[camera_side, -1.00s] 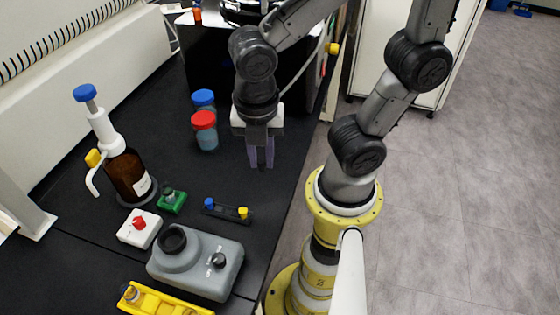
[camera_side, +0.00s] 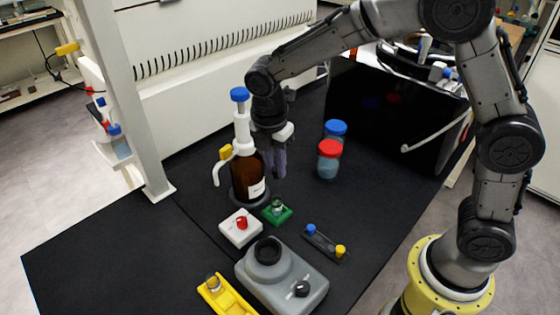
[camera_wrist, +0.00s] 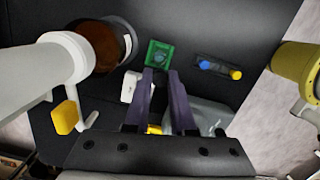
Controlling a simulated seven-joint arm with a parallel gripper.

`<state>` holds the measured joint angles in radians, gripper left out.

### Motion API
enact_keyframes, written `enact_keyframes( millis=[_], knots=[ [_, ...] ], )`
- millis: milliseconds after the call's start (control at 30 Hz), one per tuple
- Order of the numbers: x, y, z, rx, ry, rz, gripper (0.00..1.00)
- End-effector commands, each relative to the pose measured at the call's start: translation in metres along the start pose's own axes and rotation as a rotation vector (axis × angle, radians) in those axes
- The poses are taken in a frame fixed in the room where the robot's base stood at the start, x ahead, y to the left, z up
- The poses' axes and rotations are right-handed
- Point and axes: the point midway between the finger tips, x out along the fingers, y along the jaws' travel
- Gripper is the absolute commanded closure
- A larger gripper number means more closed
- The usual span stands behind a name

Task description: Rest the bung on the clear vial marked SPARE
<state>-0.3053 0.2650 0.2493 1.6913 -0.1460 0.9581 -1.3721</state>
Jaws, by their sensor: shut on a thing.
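My gripper (camera_side: 275,177) points down just right of the brown bottle, above and behind the green block (camera_side: 288,217). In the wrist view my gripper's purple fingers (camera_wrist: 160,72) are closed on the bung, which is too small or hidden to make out. A small clear vial (camera_side: 277,204) stands in the green block, which also shows just beyond the fingertips in the wrist view (camera_wrist: 152,62). Another small clear vial (camera_side: 212,281) stands at one end of the yellow rack (camera_side: 228,300). No SPARE marking is readable on either vial.
The brown dispenser bottle (camera_side: 247,176) stands close left of my gripper. Blue- and red-capped jars (camera_side: 328,163) stand to the right. A white box with a red knob (camera_side: 240,228), a grey mixer (camera_side: 285,280) and a dark strip with blue and yellow pieces (camera_side: 325,244) lie in front.

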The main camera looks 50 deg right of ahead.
Motion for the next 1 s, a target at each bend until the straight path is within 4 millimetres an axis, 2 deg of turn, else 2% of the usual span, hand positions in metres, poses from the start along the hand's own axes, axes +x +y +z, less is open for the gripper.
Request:
enact_keyframes(
  millis=[600, 1000],
  knots=[
    [0.049, -0.001, -0.006, -0.001, 0.000, -0.002, 1.00],
    [0.058, 0.000, -0.007, -0.001, 0.000, 0.000, 1.00]
  ],
)
